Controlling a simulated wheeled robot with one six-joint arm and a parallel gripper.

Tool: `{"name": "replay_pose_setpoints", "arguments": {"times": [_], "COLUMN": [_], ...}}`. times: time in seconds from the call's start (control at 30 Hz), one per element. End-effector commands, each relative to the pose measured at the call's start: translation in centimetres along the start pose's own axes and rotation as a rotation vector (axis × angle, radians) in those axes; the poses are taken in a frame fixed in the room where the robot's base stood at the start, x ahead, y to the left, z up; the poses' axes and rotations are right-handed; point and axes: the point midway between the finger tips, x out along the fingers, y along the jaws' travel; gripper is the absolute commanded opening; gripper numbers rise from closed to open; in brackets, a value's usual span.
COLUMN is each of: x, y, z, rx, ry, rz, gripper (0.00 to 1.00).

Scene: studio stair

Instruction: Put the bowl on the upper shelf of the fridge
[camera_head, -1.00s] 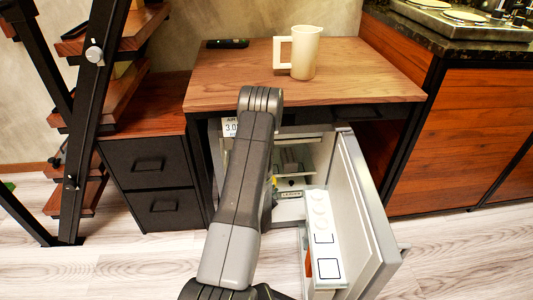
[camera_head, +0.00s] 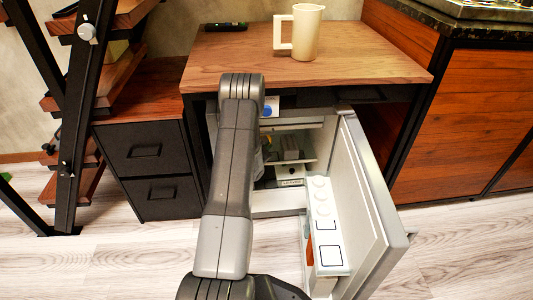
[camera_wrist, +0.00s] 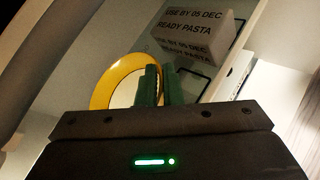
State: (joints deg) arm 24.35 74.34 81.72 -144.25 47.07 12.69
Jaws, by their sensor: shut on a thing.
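The bowl (camera_wrist: 104,91), with a yellow rim and pale inside, shows in the wrist view. My gripper (camera_wrist: 160,72) is shut on the right side of its rim with dark green fingers. In the head view my arm hides the gripper and bowl. The small fridge (camera_head: 284,209) stands open under the wooden table, its door (camera_head: 368,215) swung out to the right. A shelf (camera_head: 300,161) inside it shows, partly hidden by my arm, with small items on it. In the wrist view a box labelled ready pasta (camera_wrist: 192,32) lies just beyond the bowl.
A cream pitcher (camera_head: 306,35) and a dark flat object (camera_head: 226,27) stand on the wooden table (camera_head: 360,62) above the fridge. Round white items (camera_head: 321,195) sit in the door rack. A black drawer cabinet (camera_head: 150,165) is at left, a wooden counter (camera_head: 460,110) at right.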

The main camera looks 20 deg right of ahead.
Motion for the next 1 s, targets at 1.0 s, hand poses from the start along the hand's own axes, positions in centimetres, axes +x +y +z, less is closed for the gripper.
{"name": "replay_pose_setpoints", "arguments": {"times": [1.0], "x": [2.0], "y": [-1.0], "z": [-3.0], "rx": [0.000], "ry": [0.000], "rz": [0.000], "gripper": [0.28]}}
